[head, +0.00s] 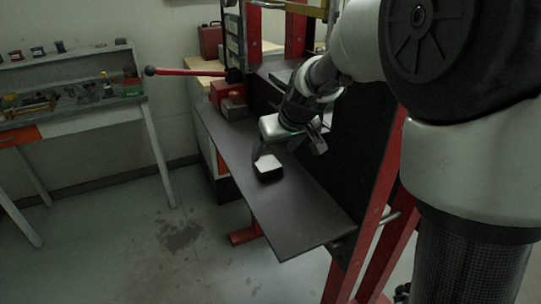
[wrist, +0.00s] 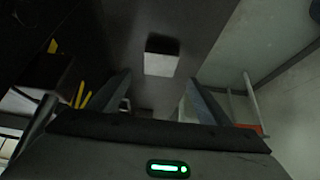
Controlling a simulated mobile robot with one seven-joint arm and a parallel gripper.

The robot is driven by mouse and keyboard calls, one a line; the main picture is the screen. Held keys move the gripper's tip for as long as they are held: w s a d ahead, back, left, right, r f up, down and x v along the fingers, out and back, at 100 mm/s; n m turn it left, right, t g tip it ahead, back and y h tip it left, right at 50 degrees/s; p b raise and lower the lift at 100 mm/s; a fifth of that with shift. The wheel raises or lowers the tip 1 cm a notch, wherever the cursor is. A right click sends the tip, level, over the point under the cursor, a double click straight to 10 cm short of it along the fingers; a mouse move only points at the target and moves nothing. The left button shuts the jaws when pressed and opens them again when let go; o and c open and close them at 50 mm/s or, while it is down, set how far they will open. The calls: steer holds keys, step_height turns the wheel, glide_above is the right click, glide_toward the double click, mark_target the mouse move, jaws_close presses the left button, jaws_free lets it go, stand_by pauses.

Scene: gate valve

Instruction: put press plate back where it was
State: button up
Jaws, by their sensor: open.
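A small block with a pale top and black sides, which I take for the press plate (head: 268,163), lies on the dark shelf (head: 300,218) of the red-framed press. It also shows in the wrist view (wrist: 160,62), ahead of and between my fingers. My gripper (head: 287,154) is open and tilted down over the shelf, close to the block. In the wrist view the two fingers (wrist: 157,85) are spread apart with nothing between their tips. In the head view one finger is near the block's far side; I cannot tell whether it touches.
A red block-like part (head: 232,104) sits at the shelf's far end, near a red lever (head: 185,71). The press's red upright (head: 375,205) stands right of the shelf. The shelf's near part is bare. A workbench (head: 75,122) with small items stands left, across open floor.

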steer(key=s+d+r+m, duration=0.1)
steer(key=s+d+r, duration=0.3)
steer(key=s+r, duration=0.6)
steer(key=s+d+f+m+h, duration=0.1)
steer(key=s+d, duration=0.2)
steer(key=s, duration=0.6)
steer(key=s+d+f+m+h, duration=0.1)
steer(key=s+d+f+m, duration=0.1)
steer(key=s, duration=0.8)
steer(key=shift+d+f+m+h, duration=0.15)
steer(key=shift+d+m+h, duration=0.15)
steer(key=shift+d, duration=0.15)
steer(key=shift+s, duration=0.1)
step_height(320, 180, up, 10)
steer(key=p, duration=1)
